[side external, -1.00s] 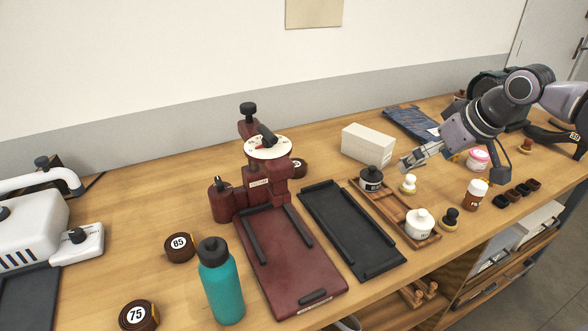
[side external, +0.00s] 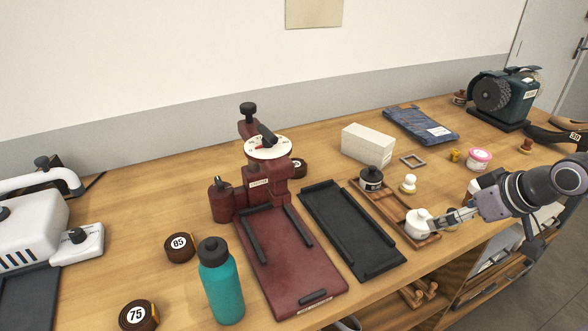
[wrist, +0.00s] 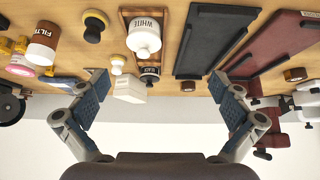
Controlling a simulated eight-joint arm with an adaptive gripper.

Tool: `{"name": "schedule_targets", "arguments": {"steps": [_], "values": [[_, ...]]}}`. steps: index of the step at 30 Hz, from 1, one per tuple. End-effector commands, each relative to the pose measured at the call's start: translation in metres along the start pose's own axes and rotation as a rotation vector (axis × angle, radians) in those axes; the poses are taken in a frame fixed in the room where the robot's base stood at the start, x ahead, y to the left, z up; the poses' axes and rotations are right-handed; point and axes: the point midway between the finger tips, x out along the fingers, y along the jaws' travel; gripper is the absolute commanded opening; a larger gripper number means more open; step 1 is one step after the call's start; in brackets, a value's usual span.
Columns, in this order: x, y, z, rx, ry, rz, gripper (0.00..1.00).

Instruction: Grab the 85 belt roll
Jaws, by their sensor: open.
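The 85 belt roll (side external: 180,247) is a dark brown roll with a white "85" label. It lies on the bench at the left, behind the teal bottle. Another brown roll marked 75 (side external: 138,315) lies nearer the front edge. A third small roll (side external: 299,168) is partly hidden behind the red press. My gripper (side external: 448,220) is at the right, by the white jar, far from the 85 roll. In the wrist view my gripper (wrist: 165,82) has its fingers wide apart with nothing held between them. I cannot read any belt roll label in that view.
The teal bottle (side external: 221,285) and red press (side external: 290,262) stand between my gripper and the 85 roll. A black tray (side external: 352,230), a wooden rack with the white jar (side external: 418,224) and a black jar (side external: 371,180) are nearer. Bench behind the 85 roll is clear.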

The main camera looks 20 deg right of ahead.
Motion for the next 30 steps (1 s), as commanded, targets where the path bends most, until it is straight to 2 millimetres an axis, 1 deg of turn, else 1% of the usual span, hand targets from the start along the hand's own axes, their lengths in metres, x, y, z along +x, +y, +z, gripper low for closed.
{"name": "schedule_targets", "arguments": {"steps": [3, 4, 5, 15, 18, 20, 22, 30], "values": [[0.0, 0.0, 0.0, 0.0, 0.0, 0.0, 1.0], [0.0, 0.0, 0.0, 0.0, 0.0, 0.0, 0.94], [0.0, 0.0, 0.0, 0.0, 0.0, 0.0, 0.86], [0.0, 0.0, 0.0, 0.0, 0.0, 0.0, 0.86], [-0.003, 0.0, -0.003, 0.0, 0.0, 0.0, 0.86], [-0.009, 0.0, -0.007, 0.0, 0.0, 0.0, 0.86], [-0.019, 0.0, -0.014, 0.0, 0.0, 0.0, 0.86], [-0.07, 0.0, -0.05, 0.0, 0.0, 0.0, 0.86]]}}
